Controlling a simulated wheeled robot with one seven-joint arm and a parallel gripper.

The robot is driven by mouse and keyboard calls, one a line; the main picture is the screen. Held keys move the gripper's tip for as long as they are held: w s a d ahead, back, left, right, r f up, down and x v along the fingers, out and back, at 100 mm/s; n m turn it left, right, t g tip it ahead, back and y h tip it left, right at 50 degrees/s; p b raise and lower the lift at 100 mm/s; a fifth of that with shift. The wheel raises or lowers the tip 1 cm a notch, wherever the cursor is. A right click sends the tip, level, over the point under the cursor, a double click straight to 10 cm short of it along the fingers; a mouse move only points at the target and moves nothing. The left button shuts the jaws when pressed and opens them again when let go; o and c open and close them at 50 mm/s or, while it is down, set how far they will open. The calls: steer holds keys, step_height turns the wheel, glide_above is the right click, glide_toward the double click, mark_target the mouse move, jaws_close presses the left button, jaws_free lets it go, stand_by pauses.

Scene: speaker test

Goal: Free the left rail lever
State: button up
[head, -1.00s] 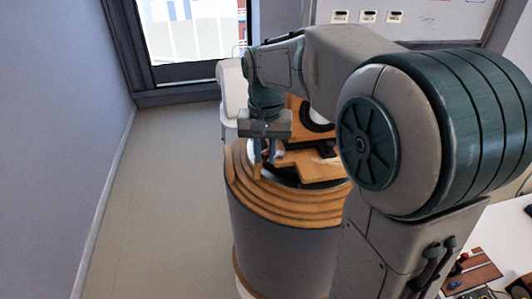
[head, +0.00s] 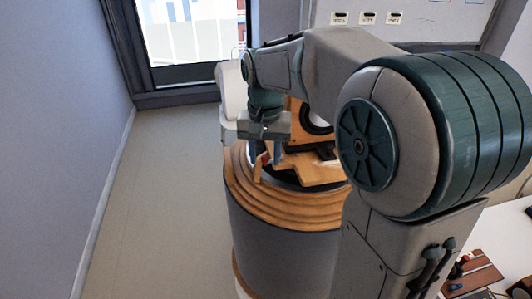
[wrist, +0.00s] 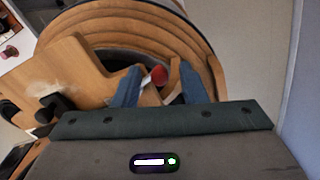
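The lever shows as a red knob (wrist: 159,75) on a pale stem in the wrist view, and as a small red spot (head: 266,159) in the head view. It sits beside an upright wooden piece (wrist: 173,78) on the round wooden drum-like stand (head: 290,212). My gripper (wrist: 160,79) is open, its two blue fingers apart on either side of the knob and the wooden piece. The right finger is close to the wooden piece; I cannot tell if they touch. In the head view my gripper (head: 264,155) is low over the stand's left part.
A flat wooden board (wrist: 62,75) with a black knob-like part (wrist: 55,105) lies left of my fingers in the wrist view. A wooden panel with a black ring (head: 317,118) stands behind. Open floor (head: 160,200) is on the left. A white table (head: 500,235) is at lower right.

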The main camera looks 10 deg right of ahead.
mark_target(265, 157)
step_height(265, 157, up, 14)
steer(key=shift+b, duration=0.4)
steer(key=shift+f, duration=0.1)
steer(key=s+d+f+n+t, duration=0.1)
steer(key=s+d+f+t, duration=0.1)
steer(key=s+f, duration=0.6)
steer(key=s+d+f+n+t, duration=0.1)
steer(key=s+d+f+n, duration=0.1)
steer(key=s+f, duration=0.6)
steer(key=shift+s+f+n+t, duration=0.3)
steer(key=shift+s+f+t, duration=0.1)
steer(key=shift+f, duration=0.1)
